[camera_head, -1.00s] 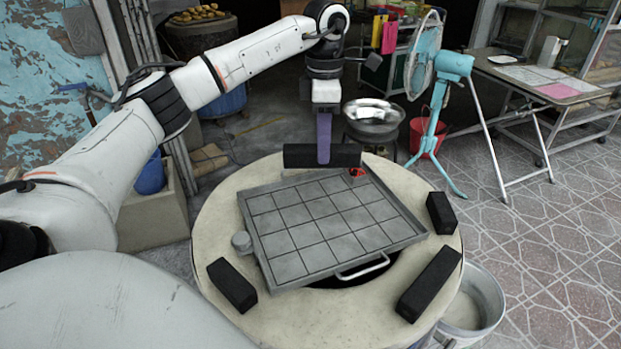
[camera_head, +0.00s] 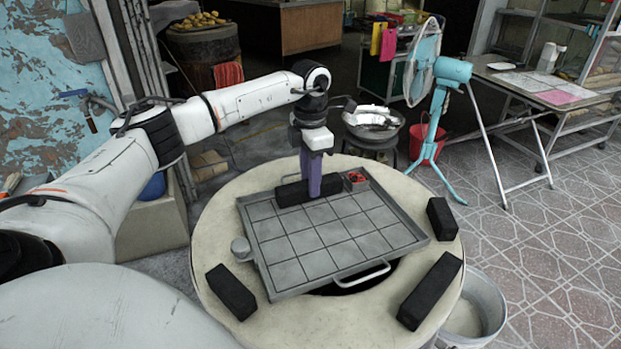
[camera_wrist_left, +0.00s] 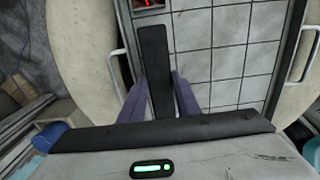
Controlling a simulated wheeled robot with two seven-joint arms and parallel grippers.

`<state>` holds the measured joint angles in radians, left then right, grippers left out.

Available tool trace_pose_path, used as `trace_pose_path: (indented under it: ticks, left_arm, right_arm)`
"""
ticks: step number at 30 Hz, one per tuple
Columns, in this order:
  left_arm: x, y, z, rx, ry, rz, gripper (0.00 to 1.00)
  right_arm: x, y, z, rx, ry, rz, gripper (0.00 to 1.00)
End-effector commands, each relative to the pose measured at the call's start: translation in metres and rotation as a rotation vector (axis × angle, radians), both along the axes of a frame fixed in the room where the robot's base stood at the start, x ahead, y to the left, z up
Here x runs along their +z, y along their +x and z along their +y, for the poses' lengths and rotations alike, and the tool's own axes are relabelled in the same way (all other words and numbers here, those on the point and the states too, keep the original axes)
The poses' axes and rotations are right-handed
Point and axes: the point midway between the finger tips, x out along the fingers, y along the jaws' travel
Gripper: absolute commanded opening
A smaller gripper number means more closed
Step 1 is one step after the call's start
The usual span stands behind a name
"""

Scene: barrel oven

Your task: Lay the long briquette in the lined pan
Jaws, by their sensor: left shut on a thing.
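The lined pan (camera_head: 335,235) is a grey square tray with grid lines on its floor, lying on the round pale oven top. My left gripper (camera_head: 312,192), with purple fingers, points down at the pan's far edge. It is shut on a long black briquette (camera_head: 290,193), which lies level along the inside of the far wall. The briquette also shows in the left wrist view (camera_wrist_left: 154,60), between the fingers (camera_wrist_left: 158,95). I cannot tell whether its underside touches the pan floor. My right gripper is not in view.
Other black briquettes rest on the oven top (camera_head: 215,215): one at left (camera_head: 231,291), one at right (camera_head: 441,217), a longer one at front right (camera_head: 430,290). A small box with red inside (camera_head: 355,179) sits at the pan's far corner. Most of the pan floor is clear.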

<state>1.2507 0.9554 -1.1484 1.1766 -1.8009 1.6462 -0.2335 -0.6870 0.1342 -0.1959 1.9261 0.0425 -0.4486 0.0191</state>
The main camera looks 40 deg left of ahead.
Motion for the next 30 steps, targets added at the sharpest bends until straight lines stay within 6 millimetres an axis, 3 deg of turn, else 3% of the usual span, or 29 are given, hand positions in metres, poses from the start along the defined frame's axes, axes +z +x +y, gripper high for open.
trace_pose_path:
  ticks: [10, 11, 14, 23, 26, 30]
  left_arm:
    - [-0.003, 0.001, 0.000, -0.001, 0.000, -0.003, 0.15]
    - [-0.004, 0.001, 0.000, -0.001, 0.000, -0.003, 0.33]
    - [-0.003, 0.001, 0.000, -0.001, 0.000, -0.002, 0.48]
    - [-0.002, 0.001, 0.000, -0.001, 0.000, -0.003, 0.48]
    - [0.005, 0.001, 0.000, -0.001, -0.001, -0.004, 0.48]
    - [0.029, 0.002, -0.001, -0.002, -0.002, -0.009, 0.48]
  right_arm:
    - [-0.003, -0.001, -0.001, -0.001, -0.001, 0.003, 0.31]
    - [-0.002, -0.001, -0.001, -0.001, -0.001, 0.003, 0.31]
    - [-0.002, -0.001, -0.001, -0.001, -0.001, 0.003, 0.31]
    - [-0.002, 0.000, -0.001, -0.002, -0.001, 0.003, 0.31]
    - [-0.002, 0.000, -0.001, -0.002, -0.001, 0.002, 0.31]
    - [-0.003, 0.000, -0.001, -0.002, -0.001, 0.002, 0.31]
